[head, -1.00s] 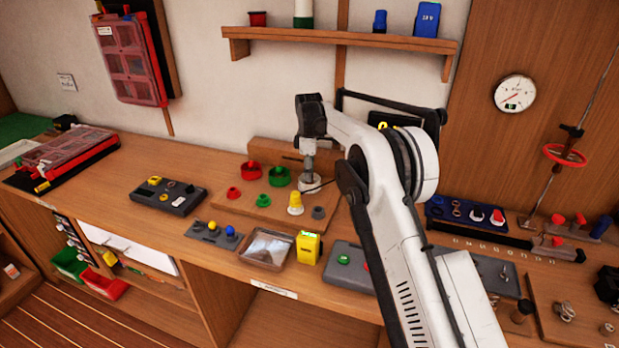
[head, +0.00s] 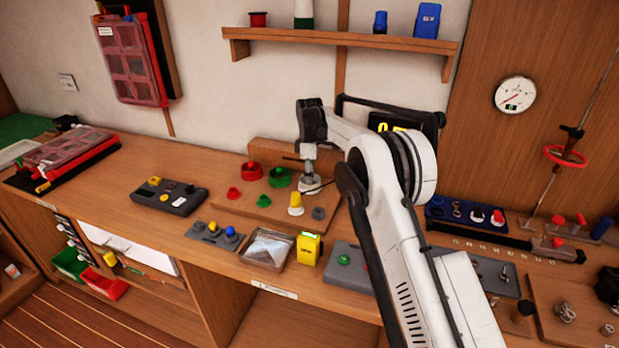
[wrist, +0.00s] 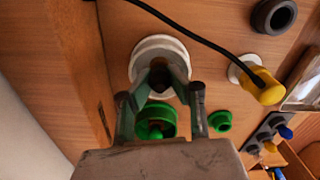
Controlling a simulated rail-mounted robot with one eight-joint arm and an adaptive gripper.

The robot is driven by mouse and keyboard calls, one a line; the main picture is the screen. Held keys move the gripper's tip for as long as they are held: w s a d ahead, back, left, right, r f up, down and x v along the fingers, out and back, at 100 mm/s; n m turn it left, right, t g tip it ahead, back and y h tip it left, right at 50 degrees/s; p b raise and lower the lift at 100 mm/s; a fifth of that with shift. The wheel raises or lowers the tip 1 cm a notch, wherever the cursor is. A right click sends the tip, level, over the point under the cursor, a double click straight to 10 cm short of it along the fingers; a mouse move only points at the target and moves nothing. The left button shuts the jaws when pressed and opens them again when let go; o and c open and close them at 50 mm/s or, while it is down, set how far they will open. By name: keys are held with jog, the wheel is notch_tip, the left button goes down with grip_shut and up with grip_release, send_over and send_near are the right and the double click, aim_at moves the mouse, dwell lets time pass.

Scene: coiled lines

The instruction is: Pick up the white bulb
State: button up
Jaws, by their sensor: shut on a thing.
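The white bulb shows as a pale round piece with a dark centre in the wrist view (wrist: 143,47), and as a small whitish shape in the head view (head: 309,190). My gripper (wrist: 161,80) points down at it, with its two grey-green fingers drawn together on its middle. In the head view my gripper (head: 309,172) stands over the wooden board, and its fingers partly cover the bulb. The fingers are shut on the bulb. I cannot tell whether the bulb touches the board.
A yellow piece on a white base (head: 295,204), a grey ring (head: 318,213) and a green ring (head: 279,177) stand close by. A black cable (wrist: 195,37) crosses beside the bulb. A wooden upright board (head: 272,150) stands behind. My arm covers the bench to the right.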

jog(key=r, duration=0.4)
jog(key=shift+s+a+b, duration=0.15)
jog(key=shift+s+b, duration=0.1)
jog(key=shift+b, duration=0.05)
jog(key=s+a+r+b, duration=0.1)
jog(key=s+a+r, duration=0.3)
jog(key=s, duration=0.6)
notch_tip(320, 180, up, 3)
jog(key=shift+s+f, duration=0.15)
jog(key=shift+s, duration=0.1)
jog(key=shift+n+b, duration=0.4)
jog(key=shift+n, duration=1.2)
jog(key=shift+d+n, duration=0.1)
jog(key=shift+n, duration=1.5)
